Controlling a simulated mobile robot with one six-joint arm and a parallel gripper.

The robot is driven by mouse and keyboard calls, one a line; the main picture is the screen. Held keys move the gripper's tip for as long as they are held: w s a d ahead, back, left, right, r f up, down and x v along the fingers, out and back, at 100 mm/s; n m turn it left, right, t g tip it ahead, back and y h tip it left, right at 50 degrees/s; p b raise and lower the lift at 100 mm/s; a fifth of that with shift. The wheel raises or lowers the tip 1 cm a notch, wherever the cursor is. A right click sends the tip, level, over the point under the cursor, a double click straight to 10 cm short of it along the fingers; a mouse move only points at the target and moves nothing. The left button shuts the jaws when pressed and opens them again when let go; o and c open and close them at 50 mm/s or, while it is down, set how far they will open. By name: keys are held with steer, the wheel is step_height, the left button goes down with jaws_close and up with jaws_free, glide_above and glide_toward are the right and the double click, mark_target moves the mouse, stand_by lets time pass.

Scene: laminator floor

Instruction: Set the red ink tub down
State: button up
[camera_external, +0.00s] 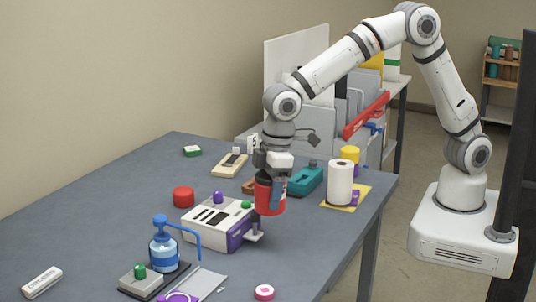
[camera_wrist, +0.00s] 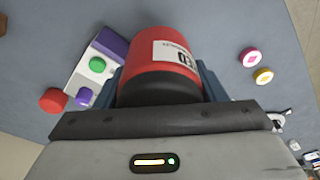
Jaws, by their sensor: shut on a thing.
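The red ink tub (camera_external: 264,197) hangs below my gripper (camera_external: 271,182) in the external view, beside the right end of a white and purple machine. In the wrist view the tub (camera_wrist: 165,47) is large and central, with a white label and a dark end towards me. My gripper (camera_wrist: 162,88) is shut on it, with a blue-grey finger on each side. The tub looks roughly upright in the external view. Its underside is hidden from the wrist camera, and I cannot tell whether it touches the table (camera_external: 110,205).
The white and purple machine (camera_external: 208,222) stands close on the left, with a red round tub (camera_external: 184,197) behind it. A blue pump bottle (camera_external: 163,250) stands in front. A teal device (camera_external: 306,180) and paper roll (camera_external: 340,184) are right. A pink disc (camera_external: 264,292) lies near the front edge.

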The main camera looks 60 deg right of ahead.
steer(key=s+a+f, duration=0.1)
steer(key=a, duration=0.1)
steer(key=s+a+f, duration=0.3)
steer(key=a+f, duration=0.1)
steer(key=shift+s+f, duration=0.1)
steer(key=shift+s, duration=0.25)
steer(key=shift+f, duration=2.5)
steer(key=o, duration=1)
steer(key=shift+o, duration=0.2)
steer(key=shift+r+p, duration=0.1)
steer(key=shift+p, duration=0.2)
